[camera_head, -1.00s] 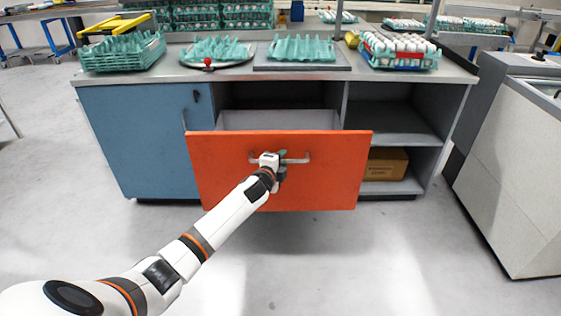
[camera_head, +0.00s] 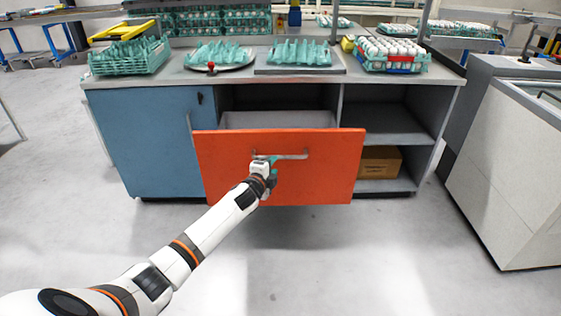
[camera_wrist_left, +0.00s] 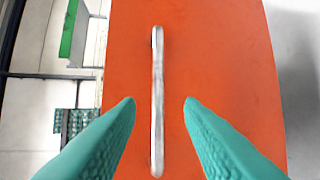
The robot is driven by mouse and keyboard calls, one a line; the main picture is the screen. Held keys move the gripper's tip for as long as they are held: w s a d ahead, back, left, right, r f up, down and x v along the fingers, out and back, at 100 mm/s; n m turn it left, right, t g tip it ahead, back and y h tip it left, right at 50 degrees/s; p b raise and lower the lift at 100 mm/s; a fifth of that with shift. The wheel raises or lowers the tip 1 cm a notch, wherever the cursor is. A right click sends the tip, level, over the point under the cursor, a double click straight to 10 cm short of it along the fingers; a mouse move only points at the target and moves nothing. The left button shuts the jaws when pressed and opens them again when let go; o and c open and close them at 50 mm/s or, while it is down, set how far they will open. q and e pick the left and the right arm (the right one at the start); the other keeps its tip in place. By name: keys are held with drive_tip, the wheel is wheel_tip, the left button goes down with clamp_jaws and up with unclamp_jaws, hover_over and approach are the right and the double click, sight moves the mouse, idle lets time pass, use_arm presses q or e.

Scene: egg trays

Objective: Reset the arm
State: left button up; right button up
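My left gripper (camera_head: 271,165) is in front of the orange drawer front (camera_head: 225,170), at its bar handle (camera_head: 292,156). In the left wrist view the two teal fingers (camera_wrist_left: 160,105) are spread apart. The handle (camera_wrist_left: 157,100) shows between and beyond them, and neither finger touches it. The drawer is pulled out, and its grey box (camera_head: 275,120) shows behind the orange front (camera_wrist_left: 220,60). My right gripper is not in any view.
The workbench (camera_head: 400,80) has a closed blue door (camera_head: 150,145) at left and open shelves with a cardboard box (camera_head: 380,161) at right. Egg trays (camera_head: 130,57) stand on top. A grey-white cabinet (camera_head: 505,160) stands at right. The floor in front is clear.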

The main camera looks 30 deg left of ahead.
use_arm(q)
drive_tip(key=shift+r, duration=0.1)
